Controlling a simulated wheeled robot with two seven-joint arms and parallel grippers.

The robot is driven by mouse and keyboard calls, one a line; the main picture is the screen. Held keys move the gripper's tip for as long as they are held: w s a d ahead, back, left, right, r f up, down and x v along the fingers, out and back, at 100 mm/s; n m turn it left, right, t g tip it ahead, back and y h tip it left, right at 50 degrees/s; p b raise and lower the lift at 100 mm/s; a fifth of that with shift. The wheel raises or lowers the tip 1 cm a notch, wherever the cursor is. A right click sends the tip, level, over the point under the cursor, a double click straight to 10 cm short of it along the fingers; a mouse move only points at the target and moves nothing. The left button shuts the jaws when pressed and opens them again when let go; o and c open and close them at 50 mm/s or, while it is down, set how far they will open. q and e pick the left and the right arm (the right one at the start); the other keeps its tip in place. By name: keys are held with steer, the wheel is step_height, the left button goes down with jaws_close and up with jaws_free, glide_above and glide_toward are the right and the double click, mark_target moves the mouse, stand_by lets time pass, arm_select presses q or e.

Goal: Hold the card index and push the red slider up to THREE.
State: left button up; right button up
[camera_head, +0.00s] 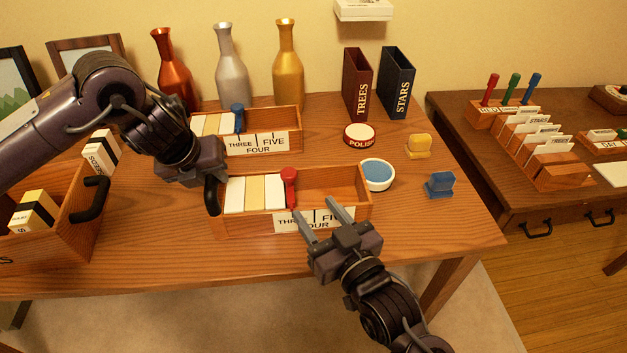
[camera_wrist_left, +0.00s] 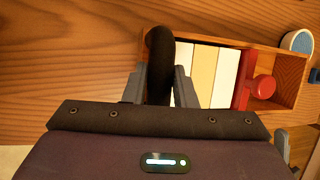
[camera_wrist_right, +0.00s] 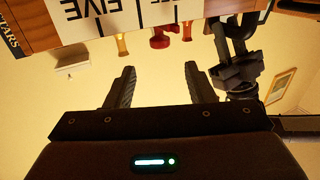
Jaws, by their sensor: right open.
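The card index (camera_head: 222,226) is a wooden box at the front of the desk, with white and cream cards (camera_head: 254,194) at its left end. The red slider (camera_head: 289,186) stands upright against the rightmost card; the box right of it is empty. A front label (camera_head: 287,223) reads THREE, FOUR, FIVE, partly covered by my right fingers. My left gripper (camera_wrist_left: 160,88) is shut on the box's black handle (camera_wrist_left: 159,52) at its left end. My right gripper (camera_head: 317,208) is open and empty at the label, below the rim. The red slider's knob (camera_wrist_right: 160,39) shows upside down in the right wrist view.
A similar box with a blue slider (camera_head: 237,117) stands behind. A blue-topped round pot (camera_head: 377,174) is close to the card index's right end. A wooden drawer box (camera_head: 62,237) lies at left. Vases (camera_head: 285,65) and binders (camera_head: 397,82) stand at the back. The desk's front right is clear.

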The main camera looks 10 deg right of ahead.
arm_select(q)
steer(key=o, duration=0.5)
steer(key=v, duration=1.2)
